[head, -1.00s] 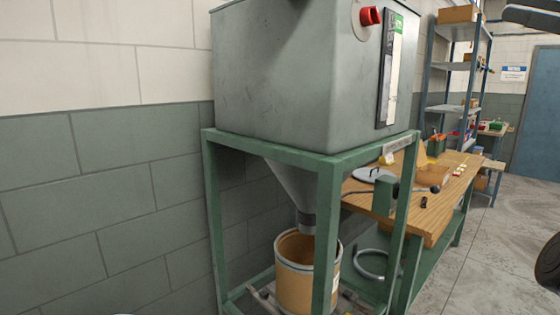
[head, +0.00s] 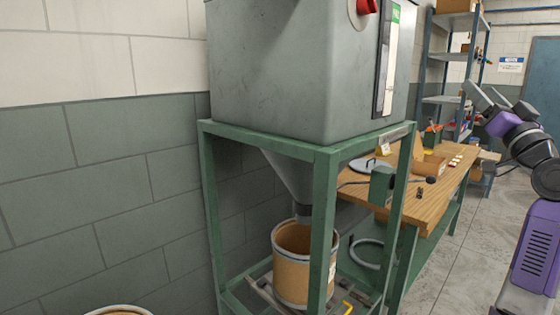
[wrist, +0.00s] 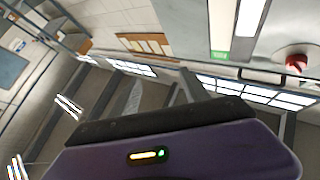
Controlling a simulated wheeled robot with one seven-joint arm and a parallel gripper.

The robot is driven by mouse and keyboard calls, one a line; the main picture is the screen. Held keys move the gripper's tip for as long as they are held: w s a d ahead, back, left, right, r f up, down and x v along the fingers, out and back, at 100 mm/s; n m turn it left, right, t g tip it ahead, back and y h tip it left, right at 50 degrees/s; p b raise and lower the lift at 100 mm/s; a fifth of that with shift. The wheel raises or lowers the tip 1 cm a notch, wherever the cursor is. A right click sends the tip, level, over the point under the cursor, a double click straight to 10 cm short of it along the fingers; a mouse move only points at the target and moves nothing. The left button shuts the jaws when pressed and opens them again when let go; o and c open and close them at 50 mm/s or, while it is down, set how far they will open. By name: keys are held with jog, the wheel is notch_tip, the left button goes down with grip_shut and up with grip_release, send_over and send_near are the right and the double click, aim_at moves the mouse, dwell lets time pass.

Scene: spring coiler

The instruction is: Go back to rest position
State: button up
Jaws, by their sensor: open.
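My gripper (head: 481,92) is raised at the right of the head view, on my purple and black arm, with its fingers pointing up and to the left. It is open and nothing shows between the fingers. In the wrist view my gripper (wrist: 163,92) points up towards the ceiling and high windows, with its two grey fingers apart. In the head view it appears in front of the shelf and the far end of the workbench, touching nothing that I can see.
A grey hopper (head: 290,70) stands on a green frame (head: 325,220), with a brown drum (head: 292,280) under its spout. A wooden workbench (head: 440,205) with small items stands behind. A shelf rack (head: 447,60) and a blue door (head: 543,85) are farther back. Bare floor (head: 470,255) lies right of the bench.

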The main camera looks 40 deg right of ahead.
jog(key=w+a+f+g, duration=0.2)
jog(key=w+a+f, duration=0.1)
jog(key=a+f, duration=1)
jog(key=w+a+f+g, duration=0.1)
jog(key=w+a+f, duration=0.1)
jog(key=a+f, duration=1.1)
jog(key=s+a+f+n+t+y, duration=0.1)
jog(key=s+a+f+n+y, duration=0.25)
jog(key=a+f, duration=0.45)
jog(key=s+a+f+n+y, duration=0.2)
jog(key=s+a+f+y, duration=0.3)
jog(key=a, duration=0.6)
jog(key=s+a+f+n+g+y, duration=0.3)
jog(key=s+a+f+y, duration=0.3)
jog(key=s+a+f, duration=0.2)
jog(key=s+a+n, duration=0.1)
jog(key=s+a, duration=0.1)
jog(key=s, duration=0.2)
jog(key=shift+a+p, duration=0.3)
jog(key=shift+a, duration=0.1)
